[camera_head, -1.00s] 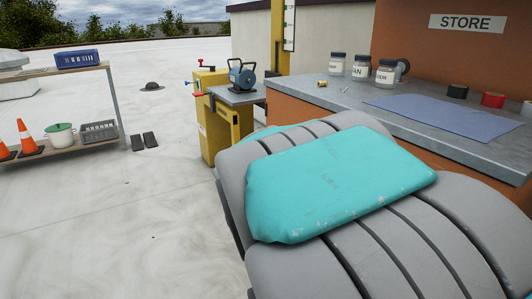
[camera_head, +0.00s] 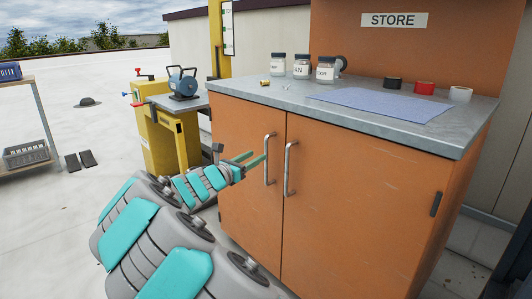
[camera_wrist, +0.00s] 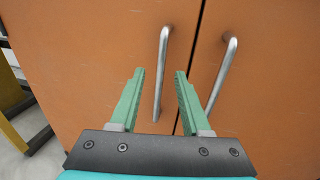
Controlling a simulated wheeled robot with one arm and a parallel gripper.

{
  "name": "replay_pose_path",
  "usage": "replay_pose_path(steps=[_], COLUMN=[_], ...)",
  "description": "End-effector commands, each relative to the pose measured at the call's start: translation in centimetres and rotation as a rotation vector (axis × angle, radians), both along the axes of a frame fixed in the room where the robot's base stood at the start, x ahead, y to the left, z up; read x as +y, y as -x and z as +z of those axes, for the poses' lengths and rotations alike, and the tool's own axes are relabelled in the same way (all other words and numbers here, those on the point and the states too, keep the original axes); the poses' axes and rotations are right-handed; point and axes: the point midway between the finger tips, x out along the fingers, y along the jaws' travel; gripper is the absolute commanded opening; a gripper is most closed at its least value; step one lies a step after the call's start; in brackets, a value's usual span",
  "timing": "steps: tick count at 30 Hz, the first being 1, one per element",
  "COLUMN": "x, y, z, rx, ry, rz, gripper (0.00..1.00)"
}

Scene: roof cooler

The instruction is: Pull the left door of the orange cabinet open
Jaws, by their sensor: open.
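The orange cabinet (camera_head: 350,206) stands under a grey worktop, with both doors shut. The left door (camera_head: 240,150) has a vertical metal bar handle (camera_head: 267,158) near the middle seam. The right door (camera_head: 375,190) has a similar handle (camera_head: 289,168) just across the seam. My gripper (camera_head: 252,159) is open and empty, its green fingers pointing at the left door's handle. In the wrist view the left handle (camera_wrist: 162,70) shows between and beyond the fingertips (camera_wrist: 160,73). I cannot tell the exact gap to it. The right handle (camera_wrist: 221,72) lies right of the fingers.
The worktop (camera_head: 270,98) holds several jars (camera_head: 301,66), a blue cloth (camera_head: 385,104) and tape rolls (camera_head: 425,88). A yellow stand with a grinder (camera_head: 183,83) is left of the cabinet.

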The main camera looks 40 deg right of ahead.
Motion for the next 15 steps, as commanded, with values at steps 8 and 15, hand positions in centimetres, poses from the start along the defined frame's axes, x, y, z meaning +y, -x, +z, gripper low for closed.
replay_pose_path(steps=[8, 15], x=[-4.2, -6.3], y=[-0.9, -1.6], z=[-0.1, 0.1], rx=[-0.004, -0.006], ry=[-0.002, -0.002], rz=[-0.006, -0.004], gripper=[0.47, 0.47])
